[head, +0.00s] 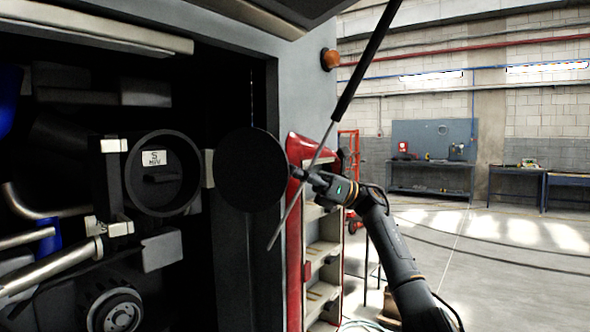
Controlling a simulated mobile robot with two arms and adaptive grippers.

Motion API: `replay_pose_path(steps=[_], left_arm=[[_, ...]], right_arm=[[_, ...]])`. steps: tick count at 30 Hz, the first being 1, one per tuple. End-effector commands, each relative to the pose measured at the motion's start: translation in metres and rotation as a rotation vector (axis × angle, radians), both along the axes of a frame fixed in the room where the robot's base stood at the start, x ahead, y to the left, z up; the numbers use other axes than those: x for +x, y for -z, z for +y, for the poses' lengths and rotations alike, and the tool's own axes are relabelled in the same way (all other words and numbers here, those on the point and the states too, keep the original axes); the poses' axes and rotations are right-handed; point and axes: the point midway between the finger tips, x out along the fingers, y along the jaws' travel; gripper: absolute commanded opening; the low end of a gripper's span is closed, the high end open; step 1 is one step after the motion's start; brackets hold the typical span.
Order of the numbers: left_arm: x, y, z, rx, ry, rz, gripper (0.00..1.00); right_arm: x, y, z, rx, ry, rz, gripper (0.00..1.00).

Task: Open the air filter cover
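The air filter housing (133,180) is a dark round drum in the engine bay at left. Its front shows an open ring with a white label and a dark handle-like piece inside. The air filter cover (250,170) is a black disc standing swung out to the right of the housing, beside a light hinge piece (208,168). My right gripper (296,173) is just right of the cover's right edge. Whether it touches the cover, and how its fingers stand, is too small and dark to tell. My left gripper is out of view.
A gas strut (345,95) slants down across the view close to my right gripper. Pipes (60,268) and a pulley (115,310) fill the lower bay. A red shelved cabinet (322,262) stands behind. Workbenches (430,190) line the far wall; the floor at right is open.

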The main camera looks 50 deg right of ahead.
Motion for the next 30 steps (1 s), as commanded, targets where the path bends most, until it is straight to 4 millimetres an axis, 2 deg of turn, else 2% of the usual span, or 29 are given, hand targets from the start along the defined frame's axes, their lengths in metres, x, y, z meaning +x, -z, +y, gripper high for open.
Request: replay_pose_path(steps=[2,3,6,26,30], left_arm=[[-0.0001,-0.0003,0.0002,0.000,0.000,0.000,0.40],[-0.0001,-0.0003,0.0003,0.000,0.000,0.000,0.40],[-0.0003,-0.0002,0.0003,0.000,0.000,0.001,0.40],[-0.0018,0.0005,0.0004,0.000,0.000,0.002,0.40],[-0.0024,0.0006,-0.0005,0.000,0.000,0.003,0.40]], right_arm=[[0.0060,0.0044,0.0050,-0.004,-0.001,0.011,0.00],[0.0061,0.0044,0.0051,-0.005,-0.002,0.012,0.28],[0.0060,0.0048,0.0051,-0.005,-0.002,0.012,0.47],[0.0057,0.0063,0.0032,-0.005,0.000,0.015,0.47],[0.0023,0.0090,-0.0034,-0.004,0.002,0.015,0.47]])
